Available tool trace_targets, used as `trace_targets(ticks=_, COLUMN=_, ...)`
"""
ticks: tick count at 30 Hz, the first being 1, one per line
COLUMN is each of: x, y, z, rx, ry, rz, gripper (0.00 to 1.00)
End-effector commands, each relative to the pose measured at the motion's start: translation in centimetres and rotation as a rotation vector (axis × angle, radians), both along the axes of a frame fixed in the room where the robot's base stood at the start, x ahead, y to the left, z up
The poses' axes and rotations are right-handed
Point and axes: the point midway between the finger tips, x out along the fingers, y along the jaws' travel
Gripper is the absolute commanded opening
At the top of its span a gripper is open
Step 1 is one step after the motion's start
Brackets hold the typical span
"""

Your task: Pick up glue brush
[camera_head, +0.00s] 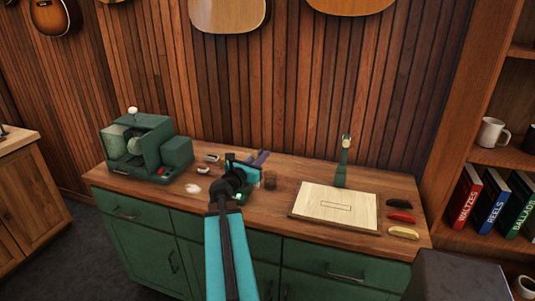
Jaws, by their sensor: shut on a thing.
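My gripper (259,157) is over the middle of the wooden worktop, seen small, with its two greyish-purple fingers pointing up and to the right. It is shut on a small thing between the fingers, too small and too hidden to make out. I cannot pick out the glue brush for certain. A small brown pot (270,180) stands on the worktop just right of and below the fingers. My wrist and forearm hide part of the worktop and what lies behind them.
On the worktop (275,215), a green machine (150,148) stands left with small items beside it. A pale board (336,207) lies right, a green upright stand (342,165) behind it. Black, red and tan pieces (401,217) lie at the right end. A bookshelf (490,160) stands far right.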

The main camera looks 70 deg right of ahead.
Motion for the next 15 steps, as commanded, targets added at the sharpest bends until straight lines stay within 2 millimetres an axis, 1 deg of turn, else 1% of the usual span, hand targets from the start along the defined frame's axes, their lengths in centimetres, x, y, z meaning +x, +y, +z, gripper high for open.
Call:
trace_targets(ticks=1, x=0.0, y=0.9, z=-0.1, rx=0.0, ry=-0.001, rz=0.001, gripper=0.0)
trace_targets(ticks=10, x=0.4, y=3.9, z=-0.1, rx=-0.001, ry=0.0, rz=0.001, gripper=0.0)
trace_targets(ticks=11, x=0.5, y=3.8, z=0.2, rx=0.0, ry=0.001, rz=0.0, gripper=0.0)
trace_targets(ticks=15, x=0.6, y=3.8, z=0.3, rx=0.002, ry=0.001, rz=-0.002, gripper=0.0)
